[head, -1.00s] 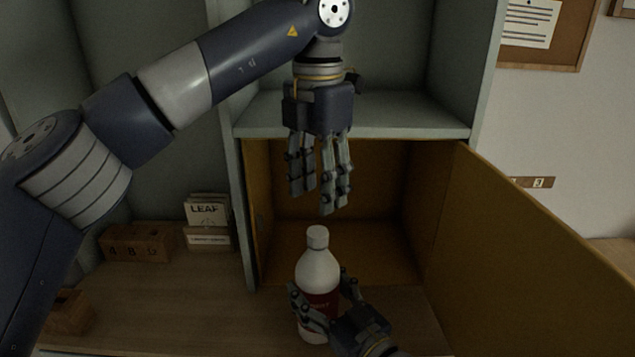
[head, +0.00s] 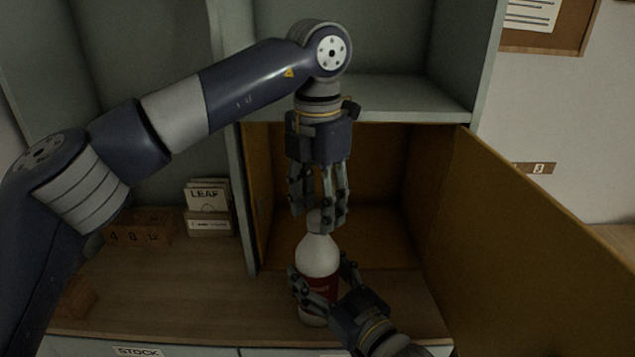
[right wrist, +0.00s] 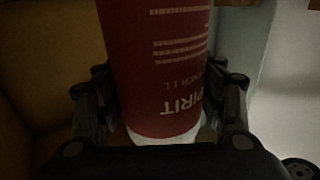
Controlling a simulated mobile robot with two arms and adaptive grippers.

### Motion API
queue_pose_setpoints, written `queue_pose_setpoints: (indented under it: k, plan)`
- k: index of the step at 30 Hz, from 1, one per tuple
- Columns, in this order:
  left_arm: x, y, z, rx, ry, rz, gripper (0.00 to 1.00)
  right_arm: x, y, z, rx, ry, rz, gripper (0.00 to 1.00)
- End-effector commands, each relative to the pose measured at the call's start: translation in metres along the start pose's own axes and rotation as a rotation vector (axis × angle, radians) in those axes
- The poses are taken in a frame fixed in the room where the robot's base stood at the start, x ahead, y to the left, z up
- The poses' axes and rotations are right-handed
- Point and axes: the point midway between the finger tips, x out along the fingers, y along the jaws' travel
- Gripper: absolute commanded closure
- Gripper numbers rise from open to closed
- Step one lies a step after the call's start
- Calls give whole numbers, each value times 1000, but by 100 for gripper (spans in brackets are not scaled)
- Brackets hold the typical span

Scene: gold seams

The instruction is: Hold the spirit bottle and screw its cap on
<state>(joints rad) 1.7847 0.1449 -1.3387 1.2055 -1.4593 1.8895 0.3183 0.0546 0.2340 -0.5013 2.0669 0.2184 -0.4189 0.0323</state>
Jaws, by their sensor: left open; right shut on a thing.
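The spirit bottle (head: 318,258) is white with a red label and stands upright on the wooden surface in front of the open cupboard. Its red label, lettered "SPIRIT", fills the right wrist view (right wrist: 165,60). My right gripper (head: 325,284) is shut around the bottle's body from the front right; its fingers lie on both sides. The cap (head: 315,222) is at the bottle's top, partly hidden by fingers. My left gripper (head: 320,222) points straight down from above, open, with its fingertips around the cap's height. I cannot tell whether they touch it.
The open ochre cupboard (head: 400,190) is behind the bottle, its door (head: 540,240) swung out to the right. A grey shelf (head: 400,105) lies above it. Wooden number blocks (head: 138,230) and a "LEAF" card box (head: 208,205) stand at the left. The wooden surface left of the bottle is clear.

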Motion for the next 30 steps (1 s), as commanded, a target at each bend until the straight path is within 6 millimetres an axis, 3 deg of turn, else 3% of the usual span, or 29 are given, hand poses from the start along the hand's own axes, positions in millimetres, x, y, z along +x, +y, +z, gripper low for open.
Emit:
queue_pose_setpoints:
  k: [4, 13, 14, 20, 26, 30]
  plan:
    - [11, 0, 0, 0, -1, 1, 54, 0, 0, 0, 1, 0, 0, 100]
    - [13, 0, 0, -1, -1, 1, 54, 0, 0, 0, 1, 0, 0, 100]
    - [13, 0, 0, 0, -1, 1, 56, 0, 0, 0, 1, 0, 0, 100]
    - [13, 0, 0, 0, -1, 1, 100, 0, 0, 0, 1, 1, 0, 100]
    - [13, 0, 0, 7, -1, 1, 100, 0, 0, 0, 1, 1, 0, 100]
    - [13, 0, 0, 128, -1, 1, 100, 0, 0, 0, 1, 1, 0, 100]
